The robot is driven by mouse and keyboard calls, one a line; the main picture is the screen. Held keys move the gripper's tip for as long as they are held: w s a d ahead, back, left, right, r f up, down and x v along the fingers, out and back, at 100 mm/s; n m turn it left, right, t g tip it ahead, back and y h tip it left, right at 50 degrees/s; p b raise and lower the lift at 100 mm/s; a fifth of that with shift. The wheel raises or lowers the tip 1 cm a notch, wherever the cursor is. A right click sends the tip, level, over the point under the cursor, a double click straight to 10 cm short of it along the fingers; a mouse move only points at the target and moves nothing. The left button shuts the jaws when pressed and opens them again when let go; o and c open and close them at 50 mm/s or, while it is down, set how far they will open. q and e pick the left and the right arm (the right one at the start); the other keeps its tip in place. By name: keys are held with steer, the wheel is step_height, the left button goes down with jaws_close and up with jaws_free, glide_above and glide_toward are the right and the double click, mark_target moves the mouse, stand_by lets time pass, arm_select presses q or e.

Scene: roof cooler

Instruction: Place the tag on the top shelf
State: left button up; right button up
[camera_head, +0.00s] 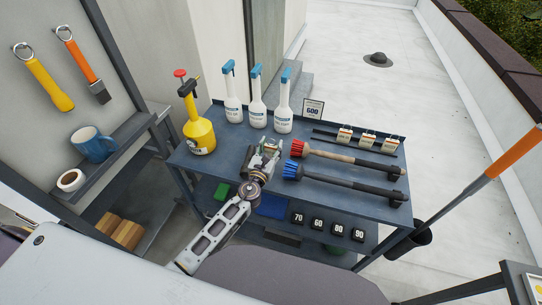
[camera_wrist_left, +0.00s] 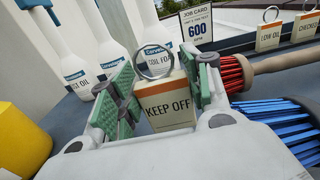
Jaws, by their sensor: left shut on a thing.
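The KEEP OFF tag (camera_wrist_left: 168,112) is a cream block with an orange band and a metal ring on top. In the left wrist view it stands upright between the green-padded fingers of my left gripper (camera_wrist_left: 160,88), which is shut on it. In the head view my left gripper (camera_head: 267,150) is over the middle of the cart's blue-grey top shelf (camera_head: 218,165), and it mostly hides the tag. I cannot tell whether the tag touches the shelf. My right gripper is not in view.
Behind the gripper stand white spray bottles (camera_head: 257,105), and a yellow sprayer (camera_head: 197,130) is at left. A red brush (camera_head: 345,157) and a blue brush (camera_head: 340,182) lie at right. A job card (camera_head: 313,109) and several other tags (camera_head: 366,141) stand at the back.

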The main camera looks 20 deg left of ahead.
mark_target(271, 154)
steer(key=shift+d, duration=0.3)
arm_select(q)
steer(key=shift+f+b, duration=0.6)
steer(key=shift+f, duration=0.3)
steer(key=shift+f+b, duration=0.4)
steer(key=shift+f, duration=0.5)
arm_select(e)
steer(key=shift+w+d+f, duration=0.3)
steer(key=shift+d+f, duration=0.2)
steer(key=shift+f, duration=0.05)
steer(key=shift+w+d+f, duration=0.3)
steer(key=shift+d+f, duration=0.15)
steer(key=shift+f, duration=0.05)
arm_select(q)
steer(key=shift+f, duration=0.2)
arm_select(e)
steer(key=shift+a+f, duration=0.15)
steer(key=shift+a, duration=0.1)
